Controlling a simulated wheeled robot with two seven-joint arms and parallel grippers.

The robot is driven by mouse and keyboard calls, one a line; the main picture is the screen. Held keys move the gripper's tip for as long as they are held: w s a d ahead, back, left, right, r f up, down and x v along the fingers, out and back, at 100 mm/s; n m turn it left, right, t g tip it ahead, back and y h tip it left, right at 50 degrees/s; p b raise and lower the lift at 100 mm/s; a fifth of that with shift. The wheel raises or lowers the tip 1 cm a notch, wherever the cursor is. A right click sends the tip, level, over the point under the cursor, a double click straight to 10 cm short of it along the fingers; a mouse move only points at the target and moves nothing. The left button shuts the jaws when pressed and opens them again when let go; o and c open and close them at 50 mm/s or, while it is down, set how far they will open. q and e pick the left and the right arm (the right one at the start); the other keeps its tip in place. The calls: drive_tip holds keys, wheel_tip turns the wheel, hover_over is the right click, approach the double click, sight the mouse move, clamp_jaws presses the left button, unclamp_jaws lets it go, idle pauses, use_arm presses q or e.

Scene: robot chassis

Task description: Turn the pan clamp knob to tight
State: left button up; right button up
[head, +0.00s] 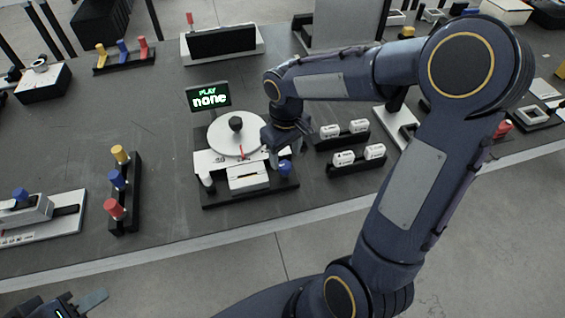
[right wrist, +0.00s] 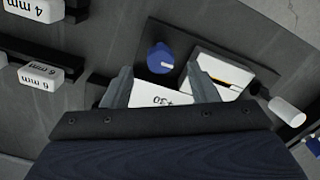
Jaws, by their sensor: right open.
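A device with a round white disc (head: 236,134) stands on the table in the head view, with a black knob (head: 236,124) on the disc. A blue knob (head: 285,167) sits at its front right; no label tells which knob is the pan clamp. My right gripper (head: 280,140) is just above and behind the blue knob. In the right wrist view, the blue knob (right wrist: 160,58) has a white pointer mark and shows beyond the open fingers (right wrist: 159,86), with nothing held. My left gripper (head: 78,303) is partly in view at the bottom left, away from the device.
White labelled blocks (head: 345,157) stand in black holders to the right. A black rack (head: 124,190) with yellow, blue and red pegs stands to the left. The dark table is clear between rack and device.

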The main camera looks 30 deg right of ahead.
sight(285, 164)
drive_tip(key=shift+f, duration=1.75)
drive_tip(key=shift+c, duration=0.2)
drive_tip(key=c, duration=0.9)
